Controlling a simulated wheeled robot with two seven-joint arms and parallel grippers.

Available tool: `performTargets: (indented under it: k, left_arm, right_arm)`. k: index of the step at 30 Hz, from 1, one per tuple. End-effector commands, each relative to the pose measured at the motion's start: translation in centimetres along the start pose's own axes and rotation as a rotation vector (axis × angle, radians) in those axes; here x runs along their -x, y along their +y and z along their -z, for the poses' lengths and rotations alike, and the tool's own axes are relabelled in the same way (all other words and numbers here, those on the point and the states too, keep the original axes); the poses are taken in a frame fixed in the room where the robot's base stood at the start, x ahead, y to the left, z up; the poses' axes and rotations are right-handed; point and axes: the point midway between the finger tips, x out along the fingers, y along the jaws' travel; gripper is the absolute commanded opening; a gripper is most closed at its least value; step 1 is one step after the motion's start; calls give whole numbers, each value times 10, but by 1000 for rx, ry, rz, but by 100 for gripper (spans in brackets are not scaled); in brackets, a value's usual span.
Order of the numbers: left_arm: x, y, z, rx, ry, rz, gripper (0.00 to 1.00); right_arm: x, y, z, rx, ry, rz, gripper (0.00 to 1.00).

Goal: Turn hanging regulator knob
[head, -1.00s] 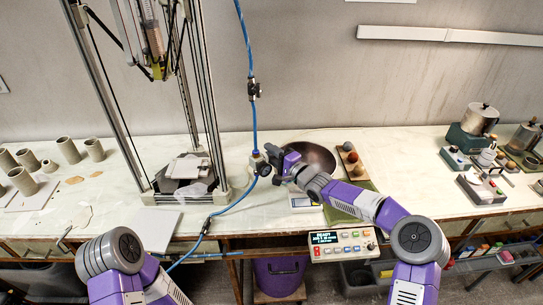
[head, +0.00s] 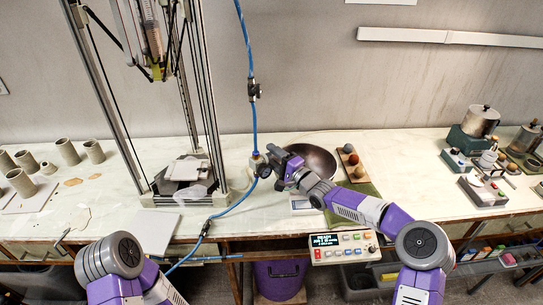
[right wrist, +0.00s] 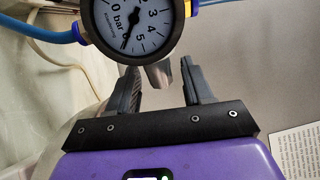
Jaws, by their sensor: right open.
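My left gripper is out of view.
A dark bowl (head: 318,157) stands close behind my right gripper. The tall metal frame (head: 205,90) stands to the left. A control box (head: 343,246) sits at the bench's front edge. The hose valve (head: 254,90) hangs above. Clay cylinders (head: 68,152) stand far left.

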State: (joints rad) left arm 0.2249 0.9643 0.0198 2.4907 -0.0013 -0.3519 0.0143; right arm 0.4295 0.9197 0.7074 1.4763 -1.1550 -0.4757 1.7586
Motion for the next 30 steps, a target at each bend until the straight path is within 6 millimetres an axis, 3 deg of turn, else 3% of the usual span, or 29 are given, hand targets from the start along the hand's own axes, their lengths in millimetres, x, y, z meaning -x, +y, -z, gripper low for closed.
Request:
performTargets:
  k: [12,26,30]
  left_arm:
    - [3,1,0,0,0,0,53]
    - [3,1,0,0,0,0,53]
    - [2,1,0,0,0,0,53]
  right_arm:
    - [59,0,1,0,2,-2,51]
    - [66,0,-2,2,-2,-4,50]
    - [71,-2,-20,28,-35,-43,50]
